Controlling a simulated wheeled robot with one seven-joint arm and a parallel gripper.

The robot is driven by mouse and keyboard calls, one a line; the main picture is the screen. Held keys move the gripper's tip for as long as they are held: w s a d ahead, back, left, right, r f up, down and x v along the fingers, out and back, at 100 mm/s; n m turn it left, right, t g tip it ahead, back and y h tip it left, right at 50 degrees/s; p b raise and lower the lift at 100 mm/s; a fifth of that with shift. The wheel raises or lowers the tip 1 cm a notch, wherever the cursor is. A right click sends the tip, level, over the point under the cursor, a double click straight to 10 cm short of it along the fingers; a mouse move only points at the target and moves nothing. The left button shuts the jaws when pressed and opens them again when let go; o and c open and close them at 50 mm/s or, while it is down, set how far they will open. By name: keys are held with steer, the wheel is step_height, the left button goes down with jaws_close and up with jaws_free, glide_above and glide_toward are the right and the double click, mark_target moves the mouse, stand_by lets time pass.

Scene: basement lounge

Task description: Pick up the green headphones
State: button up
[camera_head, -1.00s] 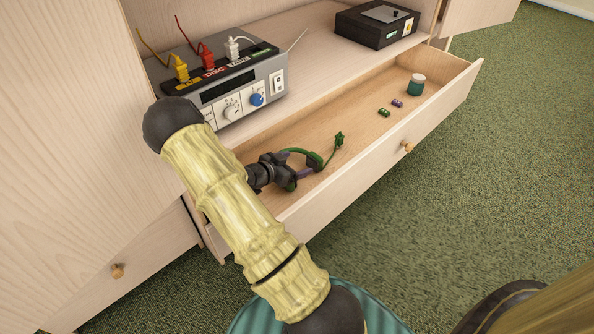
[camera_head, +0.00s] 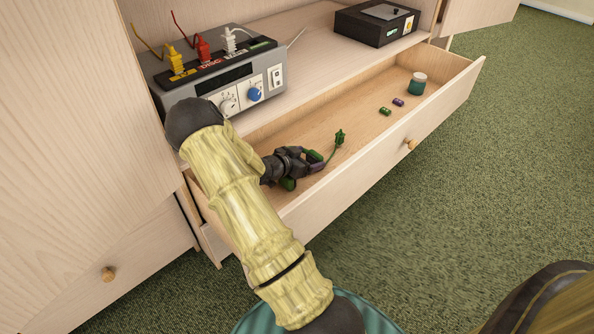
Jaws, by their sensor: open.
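The green headphones (camera_head: 315,156) lie in the open drawer (camera_head: 370,162). A green cable runs from them to a green plug (camera_head: 338,138) on the drawer floor. Another green part (camera_head: 288,184) shows below my gripper. My gripper (camera_head: 313,164), dark with a purple part near its tip, is low in the drawer over the headphones and hides most of them. Its jaws are open. Whether the headphones sit between the fingers, or touch them, I cannot tell.
The drawer's front panel with a wooden knob (camera_head: 410,144) stands close to my gripper. A green jar with a white lid (camera_head: 417,84) and two small batteries (camera_head: 391,106) lie at the drawer's right. A grey device (camera_head: 218,81) with plugs and a black box (camera_head: 375,25) stand on the shelf above.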

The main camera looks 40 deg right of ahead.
steer(key=shift+s+d+f, duration=0.1)
steer(key=shift+d, duration=0.45)
steer(key=c, duration=1.2)
